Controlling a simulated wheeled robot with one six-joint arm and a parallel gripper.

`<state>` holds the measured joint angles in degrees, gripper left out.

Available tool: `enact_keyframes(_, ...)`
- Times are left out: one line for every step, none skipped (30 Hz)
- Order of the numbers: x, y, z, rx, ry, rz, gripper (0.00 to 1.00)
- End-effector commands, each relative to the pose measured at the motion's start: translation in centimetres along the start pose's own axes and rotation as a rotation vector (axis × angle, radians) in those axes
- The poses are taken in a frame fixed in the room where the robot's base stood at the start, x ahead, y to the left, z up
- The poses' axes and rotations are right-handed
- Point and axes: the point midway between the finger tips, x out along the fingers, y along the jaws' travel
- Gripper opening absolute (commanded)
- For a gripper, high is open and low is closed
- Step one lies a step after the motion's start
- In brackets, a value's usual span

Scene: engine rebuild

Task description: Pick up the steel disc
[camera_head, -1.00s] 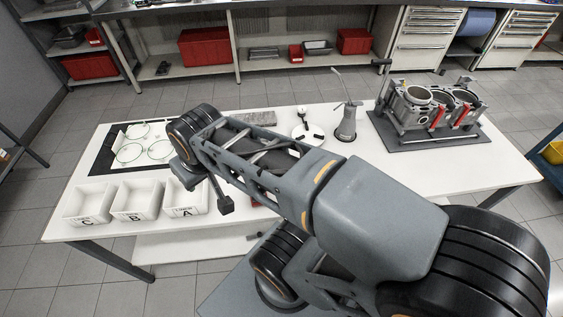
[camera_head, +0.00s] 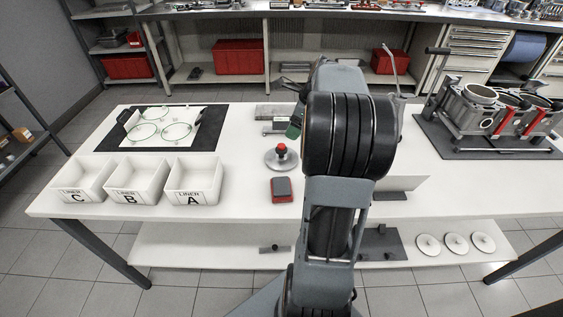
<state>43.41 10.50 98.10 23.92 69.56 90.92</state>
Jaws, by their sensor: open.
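A round steel disc (camera_head: 281,160) with a red-topped knob stands on the white bench, left of my arm. I cannot tell which of these the task means. My gripper (camera_head: 294,112) is mostly hidden behind my forearm and wrist. Only dark parts of it show at the arm's left edge, beyond the knobbed disc in the picture. It is open, and I see nothing held in it.
A red and grey box (camera_head: 281,189) lies in front of the knobbed disc. White liner bins (camera_head: 136,181) stand at front left, with a black-framed mat (camera_head: 104,141) behind. An engine block (camera_head: 490,112) stands at right on a dark plate. Bench between bins and knobbed disc is clear.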

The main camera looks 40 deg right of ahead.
Motion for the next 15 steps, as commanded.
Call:
enact_keyframes(1.1,0.1,0.0,-0.001,0.000,0.005,0.72)
enact_keyframes(1.6,0.1,0.0,-0.002,0.000,0.004,0.72)
enact_keyframes(2.3,0.1,0.0,-0.003,0.001,0.004,0.72)
enact_keyframes(2.7,0.1,0.0,-0.003,0.001,0.003,0.72)
enact_keyframes(3.1,0.1,0.0,-0.003,0.001,0.003,0.72)
enact_keyframes(3.6,0.1,0.0,-0.004,0.001,0.003,0.72)
enact_keyframes(4.0,0.1,0.1,-0.004,0.001,0.002,0.72)
enact_keyframes(4.2,0.1,0.1,-0.004,0.001,0.002,0.72)
enact_keyframes(4.6,0.1,0.1,-0.005,0.001,0.002,0.72)
enact_keyframes(4.7,0.1,0.1,-0.005,0.001,0.002,0.72)
enact_keyframes(4.9,0.1,0.1,-0.005,0.002,0.002,0.72)
enact_keyframes(5.0,0.1,0.1,-0.005,0.002,0.002,0.72)
enact_keyframes(5.1,0.1,0.1,-0.006,0.002,0.001,0.72)
enact_keyframes(5.2,0.1,0.1,-0.006,0.002,0.001,0.72)
enact_keyframes(5.5,0.2,0.1,-0.006,0.002,0.001,0.72)
